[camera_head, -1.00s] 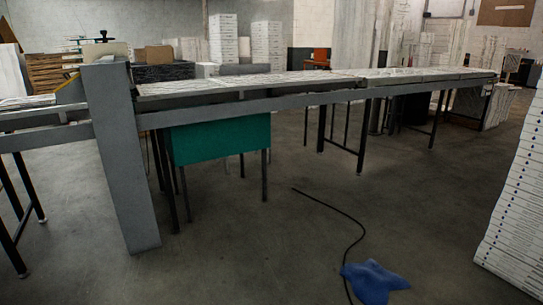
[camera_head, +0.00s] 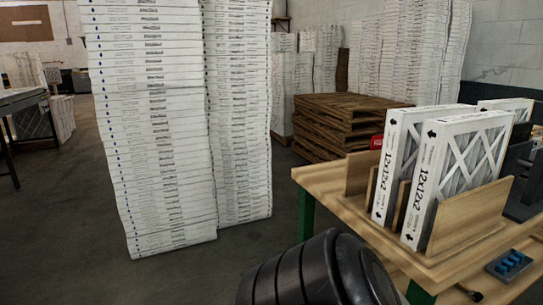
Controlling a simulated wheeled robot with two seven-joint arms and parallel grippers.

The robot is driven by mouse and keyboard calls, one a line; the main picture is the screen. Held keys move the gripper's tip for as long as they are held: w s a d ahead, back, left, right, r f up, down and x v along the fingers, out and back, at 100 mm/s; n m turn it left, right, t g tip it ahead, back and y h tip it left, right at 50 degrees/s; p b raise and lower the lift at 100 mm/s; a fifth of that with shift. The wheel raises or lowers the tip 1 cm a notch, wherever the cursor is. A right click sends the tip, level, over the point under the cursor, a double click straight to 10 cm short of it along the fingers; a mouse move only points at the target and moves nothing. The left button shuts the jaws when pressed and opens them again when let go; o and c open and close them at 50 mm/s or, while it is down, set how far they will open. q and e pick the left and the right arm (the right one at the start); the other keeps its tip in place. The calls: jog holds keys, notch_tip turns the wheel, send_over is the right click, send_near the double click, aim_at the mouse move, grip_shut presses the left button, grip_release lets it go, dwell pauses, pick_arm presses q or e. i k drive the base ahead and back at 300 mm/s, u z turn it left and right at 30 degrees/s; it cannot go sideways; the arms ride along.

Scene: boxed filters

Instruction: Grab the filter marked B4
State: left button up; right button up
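Two white boxed filters stand upright in a wooden slotted rack on a wooden table at the right. The nearer filter (camera_head: 455,185) and the one behind it (camera_head: 398,165) both read "12x12x2" on their narrow sides. Part of another white filter (camera_head: 507,108) shows behind them at the right edge. I can read no B4 mark on any of them. Neither of my grippers is in view.
The wooden table (camera_head: 335,190) has a green leg, and a dark tray with blue items (camera_head: 509,263) lies on it. A black ribbed round object (camera_head: 315,275) stands in front. Tall stacks of white boxes (camera_head: 155,130) rise at the left, with wooden pallets (camera_head: 340,120) behind. Floor is clear at lower left.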

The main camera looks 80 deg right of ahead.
aim_at(458, 154)
jog(key=z, duration=1.95)
jog(key=i, duration=3.15)
jog(key=z, duration=3.2)
